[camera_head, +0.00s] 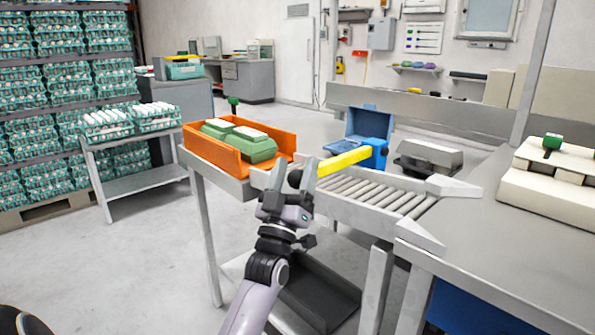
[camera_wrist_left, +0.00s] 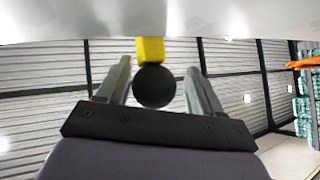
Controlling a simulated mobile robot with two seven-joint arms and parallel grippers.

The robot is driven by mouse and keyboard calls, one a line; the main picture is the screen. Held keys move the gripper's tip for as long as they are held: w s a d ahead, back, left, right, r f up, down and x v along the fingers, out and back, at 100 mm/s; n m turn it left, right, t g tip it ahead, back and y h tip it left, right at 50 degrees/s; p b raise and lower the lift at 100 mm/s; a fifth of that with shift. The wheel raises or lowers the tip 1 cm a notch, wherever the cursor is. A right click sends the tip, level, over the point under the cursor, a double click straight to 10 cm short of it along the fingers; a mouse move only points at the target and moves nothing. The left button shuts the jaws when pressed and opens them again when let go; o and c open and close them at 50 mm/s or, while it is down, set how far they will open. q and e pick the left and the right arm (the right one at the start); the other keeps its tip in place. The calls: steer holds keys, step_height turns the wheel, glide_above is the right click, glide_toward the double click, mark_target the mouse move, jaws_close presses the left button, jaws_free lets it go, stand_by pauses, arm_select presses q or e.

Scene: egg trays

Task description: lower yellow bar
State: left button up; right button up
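The yellow bar (camera_head: 343,163) reaches left from the blue machine (camera_head: 378,155), sloping slightly down to a black ball knob (camera_head: 295,179) at its free end. My left gripper (camera_head: 294,167) is at that knob, its two fingers pointing up on either side of it. In the left wrist view the knob (camera_wrist_left: 154,87) sits between the open fingers, with a gap visible on both sides, and the bar's yellow end (camera_wrist_left: 150,50) shows above it. The blue machine's blue lid (camera_head: 369,122) stands raised. My right gripper is not in view.
A roller conveyor (camera_head: 372,192) runs beneath the bar. An orange tray (camera_head: 196,146) with green egg cartons (camera_head: 250,150) stands left of my gripper. A dark grey press-like unit (camera_head: 430,155) is right of the machine. A grey table (camera_head: 500,235) fills the right side.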

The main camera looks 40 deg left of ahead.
arm_select(q)
steer(key=shift+w+d, duration=0.1)
steer(key=shift+s+d+f, duration=0.15)
steer(key=shift+s+f, duration=0.05)
steer(key=v, duration=0.6)
steer(key=shift+s, duration=0.25)
steer(key=shift+f, duration=0.1)
